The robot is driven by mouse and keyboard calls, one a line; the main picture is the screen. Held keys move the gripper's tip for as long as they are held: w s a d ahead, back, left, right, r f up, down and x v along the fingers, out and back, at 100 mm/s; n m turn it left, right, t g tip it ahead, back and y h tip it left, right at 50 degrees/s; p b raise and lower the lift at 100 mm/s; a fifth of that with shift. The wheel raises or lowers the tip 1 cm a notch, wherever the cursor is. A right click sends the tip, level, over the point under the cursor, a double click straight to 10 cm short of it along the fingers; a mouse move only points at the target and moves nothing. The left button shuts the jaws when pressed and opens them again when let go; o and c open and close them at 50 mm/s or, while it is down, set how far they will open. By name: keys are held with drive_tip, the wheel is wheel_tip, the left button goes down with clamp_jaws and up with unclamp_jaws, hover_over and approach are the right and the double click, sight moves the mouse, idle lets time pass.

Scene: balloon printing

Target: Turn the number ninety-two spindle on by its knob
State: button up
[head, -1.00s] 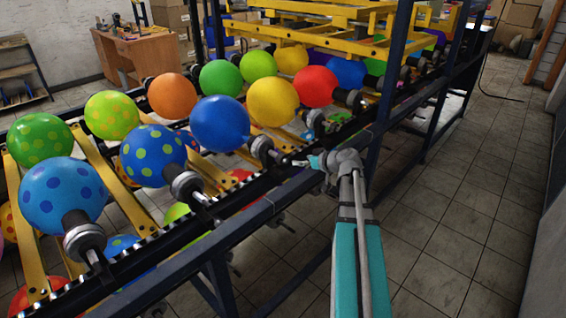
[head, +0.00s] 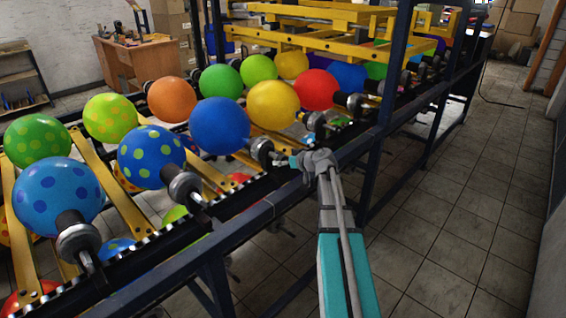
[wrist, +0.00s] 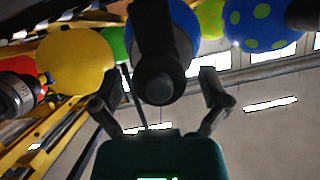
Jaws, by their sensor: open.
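In the head view a plain blue balloon (head: 220,126) sits on a spindle (head: 262,151) at the near edge of the rack. My gripper (head: 284,161) is at this spindle's outer end. In the wrist view the dark round end of the spindle, its knob (wrist: 160,84), faces me, with the blue balloon (wrist: 185,30) behind it. My open gripper (wrist: 158,92) has one finger on each side of the knob, with visible gaps. No number is readable on this spindle.
A yellow balloon (head: 272,105) and its spindle (head: 314,121) are to the right, a spotted blue balloon (head: 151,157) to the left. A dark blue frame rail (head: 230,223) runs below the spindles, with a post (head: 381,120) right of my arm. The tiled floor (head: 450,220) at right is clear.

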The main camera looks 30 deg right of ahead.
drive_tip(key=c, duration=1.1)
drive_tip(key=shift+c, duration=0.2)
drive_tip(key=m+y+b, duration=0.1)
drive_tip(key=m, duration=0.1)
drive_tip(key=shift+d+f+m+y, duration=0.1)
drive_tip(key=shift+f+m+y, duration=0.05)
drive_tip(key=shift+m+y, duration=0.25)
drive_tip(key=m+y+b, duration=0.2)
drive_tip(key=m, duration=0.1)
drive_tip(key=shift+f, duration=0.1)
drive_tip(key=m+y+b, duration=0.1)
drive_tip(key=m, duration=0.1)
drive_tip(key=m+y+b, duration=0.1)
drive_tip(key=m+b, duration=0.1)
drive_tip(key=shift+m+t+b, duration=0.3)
drive_tip(key=shift+m+t+y+b, duration=0.5)
drive_tip(key=shift+m+b, duration=0.45)
drive_tip(key=shift+m, duration=0.75)
